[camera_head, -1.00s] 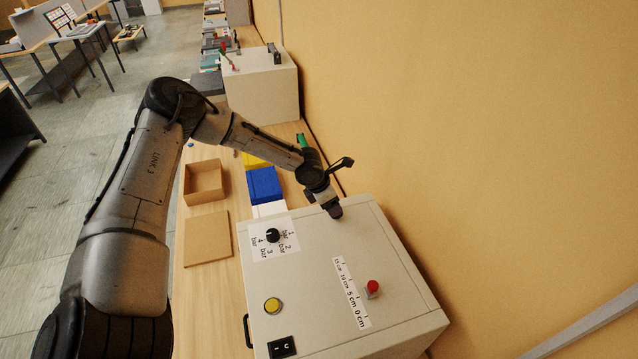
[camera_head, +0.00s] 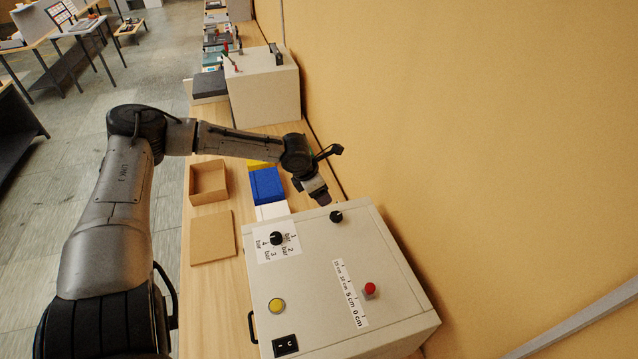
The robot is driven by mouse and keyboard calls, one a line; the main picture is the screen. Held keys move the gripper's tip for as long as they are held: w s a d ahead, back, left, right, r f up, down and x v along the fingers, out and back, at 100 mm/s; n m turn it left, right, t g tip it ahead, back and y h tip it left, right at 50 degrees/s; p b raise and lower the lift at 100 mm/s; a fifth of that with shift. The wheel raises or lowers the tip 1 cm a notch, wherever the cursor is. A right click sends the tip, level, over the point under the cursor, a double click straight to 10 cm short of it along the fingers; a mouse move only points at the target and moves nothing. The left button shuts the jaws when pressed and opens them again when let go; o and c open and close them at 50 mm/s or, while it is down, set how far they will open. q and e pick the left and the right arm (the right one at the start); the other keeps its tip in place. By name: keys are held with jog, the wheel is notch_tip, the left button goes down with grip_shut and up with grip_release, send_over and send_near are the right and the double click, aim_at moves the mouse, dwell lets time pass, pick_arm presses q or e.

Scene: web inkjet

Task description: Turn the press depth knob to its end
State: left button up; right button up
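A light grey machine box (camera_head: 310,290) stands on the bench by the wall. On its top are a small unlabelled black knob (camera_head: 336,216) at the far edge and another black knob (camera_head: 276,238) with a 1 to 4 bar scale. A red-topped piece (camera_head: 370,289) sits beside a cm scale (camera_head: 350,295). I cannot tell from labels which is the press depth knob. My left gripper (camera_head: 323,198) is just beyond the far-edge knob, apart from it and pointing down. Its fingers are too small to read. My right gripper is out of view.
A yellow button (camera_head: 276,306) and a black switch (camera_head: 286,345) are on the near part of the box. Behind it are a blue bin (camera_head: 267,187), an open cardboard box (camera_head: 208,182) and a second grey machine (camera_head: 264,90). The wall (camera_head: 480,130) is close on the right.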

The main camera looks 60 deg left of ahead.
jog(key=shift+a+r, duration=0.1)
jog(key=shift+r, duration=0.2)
